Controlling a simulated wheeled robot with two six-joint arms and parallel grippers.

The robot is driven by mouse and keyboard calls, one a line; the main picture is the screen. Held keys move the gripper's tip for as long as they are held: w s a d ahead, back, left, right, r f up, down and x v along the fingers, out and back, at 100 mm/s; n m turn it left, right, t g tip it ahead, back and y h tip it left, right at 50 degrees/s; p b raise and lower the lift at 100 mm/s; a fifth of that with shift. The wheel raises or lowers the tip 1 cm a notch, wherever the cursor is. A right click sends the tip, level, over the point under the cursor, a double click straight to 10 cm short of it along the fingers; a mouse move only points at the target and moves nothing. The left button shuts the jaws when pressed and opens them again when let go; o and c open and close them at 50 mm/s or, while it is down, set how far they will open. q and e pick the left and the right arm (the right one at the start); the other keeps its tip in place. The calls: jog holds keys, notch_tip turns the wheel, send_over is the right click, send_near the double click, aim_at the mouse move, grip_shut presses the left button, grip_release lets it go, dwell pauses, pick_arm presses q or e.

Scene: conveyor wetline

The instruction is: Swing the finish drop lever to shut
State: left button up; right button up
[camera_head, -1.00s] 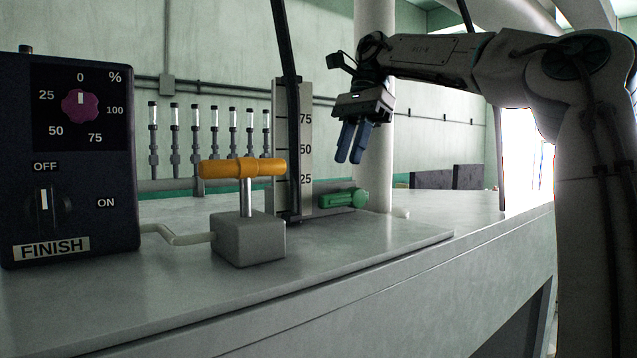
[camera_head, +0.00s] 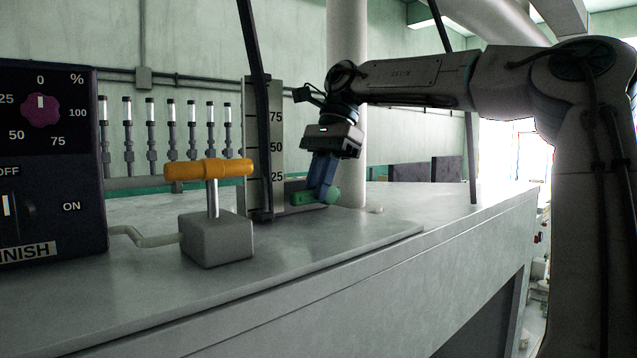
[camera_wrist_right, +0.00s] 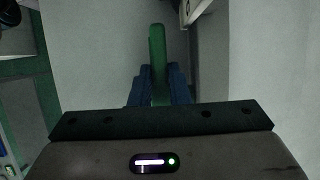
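The green lever (camera_head: 304,197) lies roughly level at the foot of the upright gauge in the head view, its rounded end to the right. In the right wrist view the green bar (camera_wrist_right: 157,45) runs up the picture between the two blue fingers. My right gripper (camera_head: 321,192) points down at the lever, with its fingers on either side of the bar, near the rounded end. Whether they press on it I cannot tell. The black panel marked FINISH (camera_head: 45,190) is cut off at the left. My left gripper is not in view.
An orange T-handle (camera_head: 208,169) stands on a grey block (camera_head: 217,240), joined by a pale pipe to the panel. The gauge board (camera_head: 278,140) with a dark upright bar is just left of my right gripper. The counter front right (camera_head: 330,250) is clear.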

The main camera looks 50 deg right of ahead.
grip_shut()
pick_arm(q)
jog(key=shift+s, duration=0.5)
pick_arm(e)
jog(key=shift+d+r+y, duration=0.1)
jog(key=shift+d+y, duration=0.05)
jog(key=shift+y, duration=0.55)
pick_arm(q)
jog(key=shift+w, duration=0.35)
pick_arm(e)
jog(key=shift+o, duration=1.5)
grip_release()
jog(key=shift+r, duration=0.1)
